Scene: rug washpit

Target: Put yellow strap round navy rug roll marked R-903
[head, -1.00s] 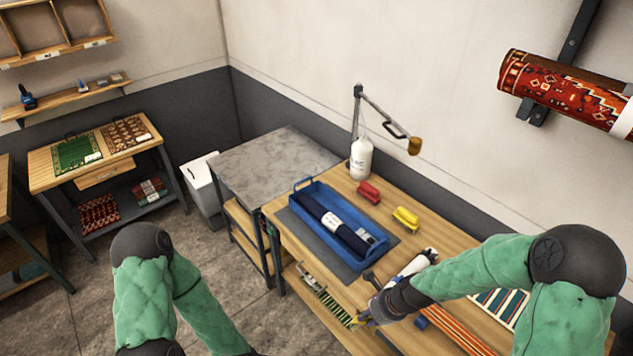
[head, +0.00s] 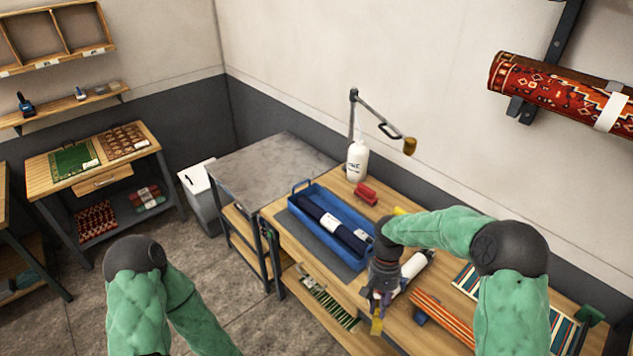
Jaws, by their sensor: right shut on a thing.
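The navy rug roll (head: 318,212) lies in a blue tray (head: 296,208) on the wooden bench. My right gripper (head: 377,298) points down at the bench's front edge, to the right of and nearer than the tray. It is shut on the yellow strap (head: 377,326), which hangs below the fingers. The strap is apart from the roll. My left arm is at lower left, and its gripper is out of view.
A red item (head: 366,194) and a white bottle (head: 357,160) stand behind the tray. A white roll (head: 415,264) and an orange striped rug (head: 444,315) lie right of my gripper. A jointed lamp-like arm (head: 380,118) overhangs the bench. The grey table (head: 272,170) at left is clear.

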